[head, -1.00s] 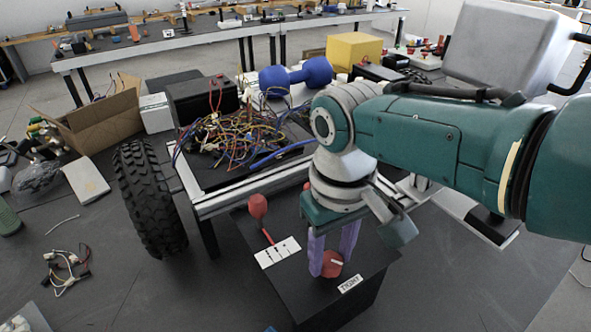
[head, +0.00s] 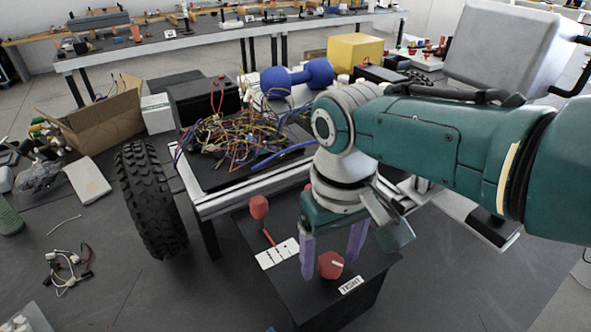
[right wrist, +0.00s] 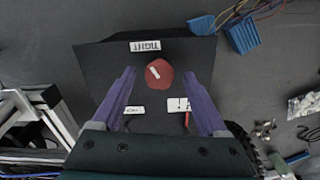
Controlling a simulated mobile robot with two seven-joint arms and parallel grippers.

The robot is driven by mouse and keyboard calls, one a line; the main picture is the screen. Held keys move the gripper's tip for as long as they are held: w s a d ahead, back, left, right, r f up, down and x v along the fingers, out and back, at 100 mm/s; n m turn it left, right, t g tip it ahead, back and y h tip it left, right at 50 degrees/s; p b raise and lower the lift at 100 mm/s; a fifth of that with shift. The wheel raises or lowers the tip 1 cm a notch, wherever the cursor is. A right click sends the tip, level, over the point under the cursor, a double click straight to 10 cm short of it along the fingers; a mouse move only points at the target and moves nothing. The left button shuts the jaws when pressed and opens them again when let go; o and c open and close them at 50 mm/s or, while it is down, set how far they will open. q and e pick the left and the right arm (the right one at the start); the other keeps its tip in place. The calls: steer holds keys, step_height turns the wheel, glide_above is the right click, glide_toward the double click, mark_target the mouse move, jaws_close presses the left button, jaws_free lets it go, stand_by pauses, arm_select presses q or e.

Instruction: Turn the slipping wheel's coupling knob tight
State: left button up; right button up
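The red coupling knob (head: 331,265) with a white pointer mark sits on top of a black box (head: 350,298). A white "TIGHT" label (head: 350,285) lies beside it. My right gripper (head: 331,258) points down over the box with its two purple fingers spread. In the right wrist view the knob (right wrist: 160,75) lies between the fingertips of the right gripper (right wrist: 159,74), with a gap on both sides. There the white mark slants toward the upper left, on the side of the "TIGHT" label (right wrist: 145,46). My left gripper is not in view.
A red-headed lever (head: 259,208) and a white marked card (head: 277,253) are on the box, left of the knob. A black knobbly wheel (head: 150,200) stands at the chassis's left side. Tangled wires (head: 232,139) cover the chassis top. Floor is clear right of the box.

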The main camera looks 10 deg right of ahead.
mark_target(331, 261)
steer(key=shift+r, duration=0.25)
step_height(331, 261, up, 9)
steer(key=p, duration=0.4)
steer(key=shift+r, duration=0.2)
